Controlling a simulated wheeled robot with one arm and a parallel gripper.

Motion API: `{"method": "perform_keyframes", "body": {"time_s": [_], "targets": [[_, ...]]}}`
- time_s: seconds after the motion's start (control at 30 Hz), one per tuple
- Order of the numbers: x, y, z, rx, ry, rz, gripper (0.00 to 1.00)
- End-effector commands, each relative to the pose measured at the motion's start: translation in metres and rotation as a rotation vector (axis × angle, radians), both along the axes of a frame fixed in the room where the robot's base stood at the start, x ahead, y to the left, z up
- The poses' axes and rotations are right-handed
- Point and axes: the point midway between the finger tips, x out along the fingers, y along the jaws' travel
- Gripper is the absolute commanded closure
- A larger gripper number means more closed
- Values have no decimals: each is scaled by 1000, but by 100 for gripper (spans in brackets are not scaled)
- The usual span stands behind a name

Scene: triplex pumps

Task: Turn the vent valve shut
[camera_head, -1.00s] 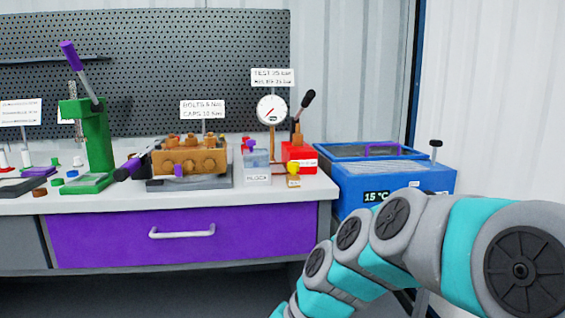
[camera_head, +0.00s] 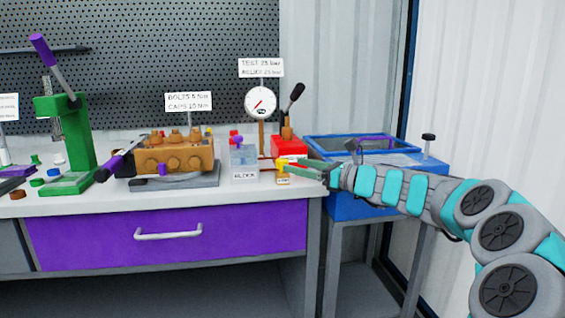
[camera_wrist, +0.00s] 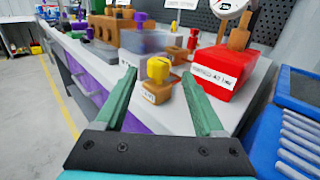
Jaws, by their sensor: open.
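The vent valve appears to be the small brass block with a yellow knob (camera_wrist: 158,68) and a white label too small to read. It stands near the front right corner of the bench, and the yellow knob also shows in the head view (camera_head: 282,162). My gripper (camera_wrist: 158,76) is open and empty, with green fingers. In the wrist view the knob lies between the two fingertips, a little ahead of them; I see no contact. In the head view my gripper (camera_head: 303,165) reaches in from the right, close beside the valve, and partly overlaps it.
A red pump box (camera_wrist: 222,72) with a lever and gauge (camera_head: 261,103) stands behind and right of the valve. A clear block (camera_head: 243,165) stands left. A brass pump (camera_head: 174,157) is farther left. A blue bath (camera_head: 350,206) adjoins the bench at right.

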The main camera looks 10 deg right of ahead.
Motion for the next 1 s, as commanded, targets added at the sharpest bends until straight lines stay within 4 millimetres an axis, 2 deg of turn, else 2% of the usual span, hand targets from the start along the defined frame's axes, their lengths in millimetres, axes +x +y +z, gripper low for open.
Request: {"method": "perform_keyframes", "body": {"time_s": [0.1,0.3,0.73,1.0], "targets": [[14,16,-1,-1,2,5,29],[32,34,-1,-4,0,4,29],[39,41,0,-4,-1,3,29],[39,41,0,-4,-1,3,59]]}}
